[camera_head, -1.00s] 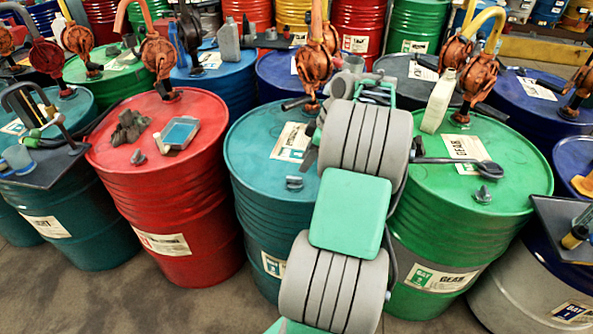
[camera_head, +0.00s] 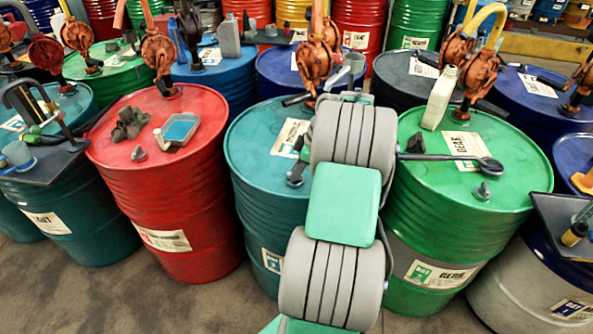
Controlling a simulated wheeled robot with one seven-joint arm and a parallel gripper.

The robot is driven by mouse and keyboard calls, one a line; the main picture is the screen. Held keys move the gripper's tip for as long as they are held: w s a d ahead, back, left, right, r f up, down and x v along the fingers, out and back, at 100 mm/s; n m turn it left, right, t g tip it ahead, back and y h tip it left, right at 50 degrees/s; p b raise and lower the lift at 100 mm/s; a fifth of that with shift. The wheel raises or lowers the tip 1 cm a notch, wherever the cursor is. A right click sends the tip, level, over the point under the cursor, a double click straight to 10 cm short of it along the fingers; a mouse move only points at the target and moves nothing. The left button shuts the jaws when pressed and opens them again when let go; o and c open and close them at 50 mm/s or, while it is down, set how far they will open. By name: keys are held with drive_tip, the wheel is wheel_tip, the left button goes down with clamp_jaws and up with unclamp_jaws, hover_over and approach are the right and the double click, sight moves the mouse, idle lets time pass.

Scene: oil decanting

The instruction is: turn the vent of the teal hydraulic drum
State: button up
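The teal hydraulic drum (camera_head: 262,198) stands in the middle, between the red drum and the green drum. A white label (camera_head: 290,137) lies on its lid, and an orange pump (camera_head: 318,55) rises at the lid's back. Its small grey vent (camera_head: 294,181) is at the front of the lid, partly covered by a dark finger of my gripper (camera_head: 301,163). The finger is at or just above the vent; I cannot tell whether it touches. My grey and mint arm hides most of the gripper and the lid's right side, so its opening does not show.
The green drum (camera_head: 425,200) at right carries a white bottle (camera_head: 439,98), a dark long-handled tool (camera_head: 450,158) and its own vent (camera_head: 482,191). The red drum (camera_head: 185,215) at left carries a rag (camera_head: 132,123) and a blue-filled tray (camera_head: 180,130). More drums with pumps crowd behind.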

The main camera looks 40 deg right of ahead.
clamp_jaws()
drive_tip(key=shift+m+b, duration=0.3)
drive_tip(key=shift+m, duration=0.1)
drive_tip(key=m+b, duration=0.1)
drive_tip(key=m+h, duration=0.1)
drive_tip(key=shift+a+f+m+t+b, duration=0.1)
drive_tip(key=shift+f+m+t+b, duration=0.05)
drive_tip(key=shift+m+t+b, duration=0.2)
drive_tip(key=m+h+b, duration=0.1)
drive_tip(key=m, duration=0.1)
drive_tip(key=m+h+b, duration=0.1)
drive_tip(key=m, duration=0.2)
drive_tip(key=shift+a+b, duration=0.2)
drive_tip(key=shift+b, duration=0.2)
drive_tip(key=m+h+b, duration=0.1)
drive_tip(key=m, duration=0.3)
drive_tip(key=shift+a+m+h+b, duration=0.1)
drive_tip(key=shift+m+h+b, duration=0.2)
drive_tip(key=shift+m+h, duration=0.1)
drive_tip(key=m, duration=0.2)
drive_tip(key=m+g+h+b, duration=0.1)
drive_tip(key=m, duration=0.1)
drive_tip(key=shift+w+r+m+g, duration=0.15)
drive_tip(key=shift+r+m+g, duration=0.1)
drive_tip(key=shift+m, duration=0.1)
